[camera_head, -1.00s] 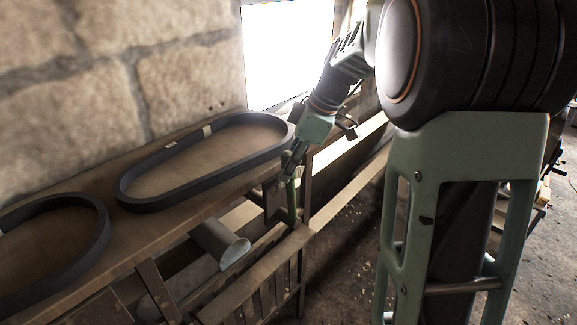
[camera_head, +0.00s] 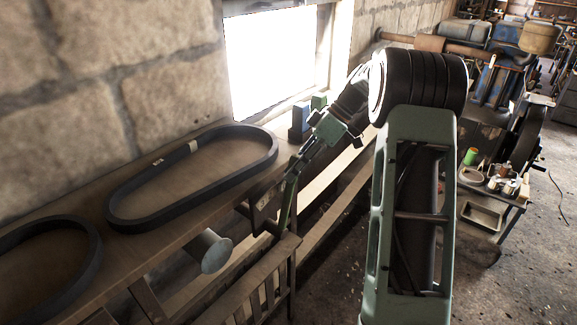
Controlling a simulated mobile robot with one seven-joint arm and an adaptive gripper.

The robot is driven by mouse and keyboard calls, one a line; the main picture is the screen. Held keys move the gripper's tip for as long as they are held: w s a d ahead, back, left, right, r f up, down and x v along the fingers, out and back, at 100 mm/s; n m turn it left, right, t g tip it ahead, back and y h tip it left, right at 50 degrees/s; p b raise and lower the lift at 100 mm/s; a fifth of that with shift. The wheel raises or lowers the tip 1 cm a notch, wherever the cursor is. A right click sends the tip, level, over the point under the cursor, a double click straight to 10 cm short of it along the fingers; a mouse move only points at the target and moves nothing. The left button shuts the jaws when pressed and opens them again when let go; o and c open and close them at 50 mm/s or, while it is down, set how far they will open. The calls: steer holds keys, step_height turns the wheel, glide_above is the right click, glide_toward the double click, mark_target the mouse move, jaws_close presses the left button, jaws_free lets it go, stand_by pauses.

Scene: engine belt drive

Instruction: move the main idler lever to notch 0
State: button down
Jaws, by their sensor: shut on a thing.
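My gripper (camera_head: 292,172) is at the end of my arm, by the front edge of the bench, and points down and to the left. It is shut on the top of a thin green lever (camera_head: 286,207), which I take to be the main idler lever. The lever rises from the frame below the bench edge and leans slightly. A dark bracket (camera_head: 262,203) stands just left of it. The notches and their numbers are too small to make out, so I cannot tell which notch the lever is at.
Two black belts lie on the bench, one in the middle (camera_head: 118,220) and one at the left (camera_head: 92,262). A grey cylinder (camera_head: 214,252) sticks out below the bench edge. Blue and green blocks stand by the window. A cluttered cart (camera_head: 482,212) stands at the right.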

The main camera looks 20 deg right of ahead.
steer(key=shift+w+d+f, duration=0.1)
steer(key=shift+w+d, duration=0.1)
steer(key=shift+d, duration=0.05)
steer(key=c, duration=1.7)
jaws_free()
steer(key=shift+w+d, duration=0.1)
steer(key=shift+o, duration=0.2)
steer(key=v, duration=1.2)
steer(key=shift+f, duration=0.1)
